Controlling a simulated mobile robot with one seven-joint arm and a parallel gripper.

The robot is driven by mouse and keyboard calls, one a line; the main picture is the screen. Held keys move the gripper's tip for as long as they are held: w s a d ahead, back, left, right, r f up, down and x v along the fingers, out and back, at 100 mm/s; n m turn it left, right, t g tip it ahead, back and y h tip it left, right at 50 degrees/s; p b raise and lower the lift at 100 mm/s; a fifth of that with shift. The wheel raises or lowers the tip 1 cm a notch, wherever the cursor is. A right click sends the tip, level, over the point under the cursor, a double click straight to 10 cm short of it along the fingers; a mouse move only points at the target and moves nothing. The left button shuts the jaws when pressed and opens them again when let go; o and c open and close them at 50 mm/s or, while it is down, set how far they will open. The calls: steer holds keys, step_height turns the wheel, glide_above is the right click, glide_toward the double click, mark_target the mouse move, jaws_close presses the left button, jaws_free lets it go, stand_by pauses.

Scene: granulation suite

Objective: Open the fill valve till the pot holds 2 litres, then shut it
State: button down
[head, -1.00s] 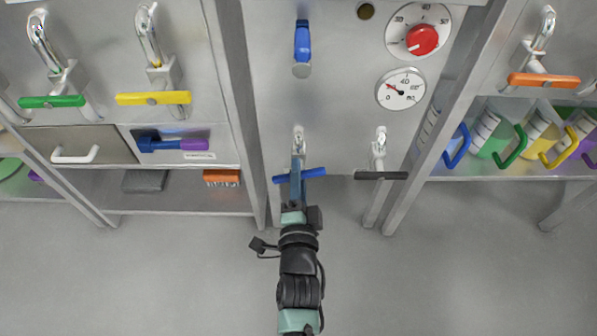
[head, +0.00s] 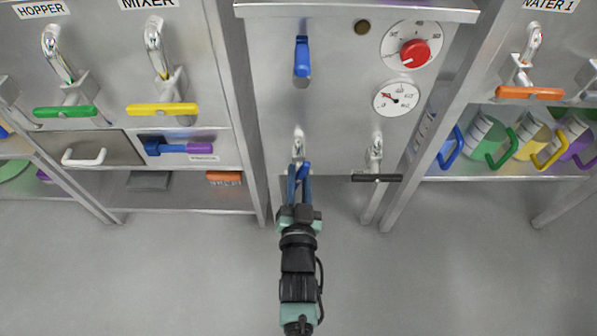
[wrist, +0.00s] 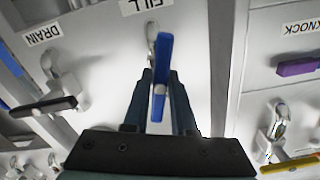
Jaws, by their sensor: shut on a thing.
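The fill valve's blue handle (wrist: 161,75) hangs below a silver spout under the FILL label (wrist: 146,5) in the wrist view. It points along the pipe, not crosswise. My gripper (wrist: 158,85) is shut on this handle, one finger on each side. In the head view my gripper (head: 298,182) reaches up to the same valve and partly hides the handle. A small white gauge (head: 397,98) with a red needle is on the panel; its reading is too small to tell. The pot's inside is not visible.
The drain valve's black handle (head: 377,178) lies crosswise just right of the fill valve. A red knob (head: 415,53) on a dial and another blue handle (head: 302,57) are higher on the panel. Cabinets with yellow (head: 162,109) and orange (head: 529,93) handles flank it. The floor is clear.

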steer(key=shift+n+p, duration=0.35)
steer(key=shift+n, duration=1.35)
steer(key=c, duration=0.7)
jaws_free()
steer(key=shift+s+p, duration=2.85)
steer(key=shift+s, duration=3.65)
